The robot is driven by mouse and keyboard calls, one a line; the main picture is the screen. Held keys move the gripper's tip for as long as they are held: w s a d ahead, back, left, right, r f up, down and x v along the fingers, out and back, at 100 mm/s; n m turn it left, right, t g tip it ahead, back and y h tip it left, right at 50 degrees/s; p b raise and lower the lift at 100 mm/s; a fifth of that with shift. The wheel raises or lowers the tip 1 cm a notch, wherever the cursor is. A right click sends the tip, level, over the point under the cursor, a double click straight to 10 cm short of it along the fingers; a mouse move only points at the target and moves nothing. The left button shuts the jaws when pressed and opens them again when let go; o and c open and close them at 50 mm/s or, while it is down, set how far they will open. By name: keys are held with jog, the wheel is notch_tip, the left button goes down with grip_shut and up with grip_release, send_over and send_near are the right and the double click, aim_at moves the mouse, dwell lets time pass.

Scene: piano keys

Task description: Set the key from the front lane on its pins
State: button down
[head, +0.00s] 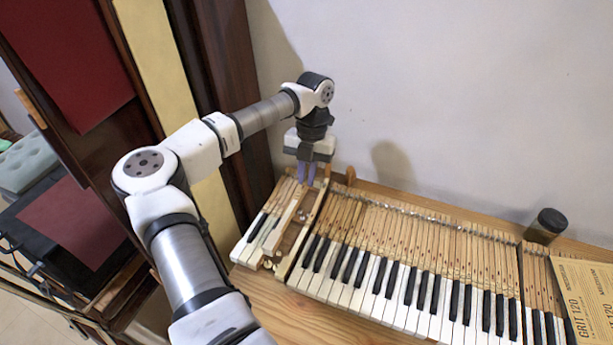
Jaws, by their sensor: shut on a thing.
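My gripper (306,173) points down over the back left end of the keyboard, its purple fingers close together. They are shut on the rear part of a long pale wooden key (287,219), which runs from under the fingers toward the front left. The key lies along a gap in the key row, beside the few keys at the left end. The key bed (288,243) shows in the gap to its right, with small round parts on it. I cannot tell whether the key touches its pins; the contact is too small to see.
The main row of white and black keys (400,290) fills the right of the gap. A dark jar (545,226) and a sandpaper sheet (585,290) are at the right. A wall rises close behind. The wooden bench front (300,318) is clear.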

jog(key=shift+w+a, duration=0.1)
jog(key=shift+w, duration=0.05)
jog(key=shift+w+d+b+x, duration=0.1)
jog(key=shift+w+b+x, duration=0.1)
jog(key=shift+b+x, duration=0.55)
jog(key=shift+w+d+b+x, duration=0.1)
jog(key=shift+w+b+x, duration=0.2)
jog(key=shift+x, duration=0.8)
jog(key=shift+w+d+b+x, duration=0.1)
jog(key=shift+b+x, duration=0.5)
jog(key=shift+x, duration=0.35)
jog(key=shift+b+x, duration=0.5)
jog(key=shift+x, duration=0.4)
jog(key=shift+w+f+b, duration=0.15)
jog(key=shift+f+b, duration=0.7)
jog(key=c, duration=1.8)
grip_release()
jog(key=shift+r, duration=0.1)
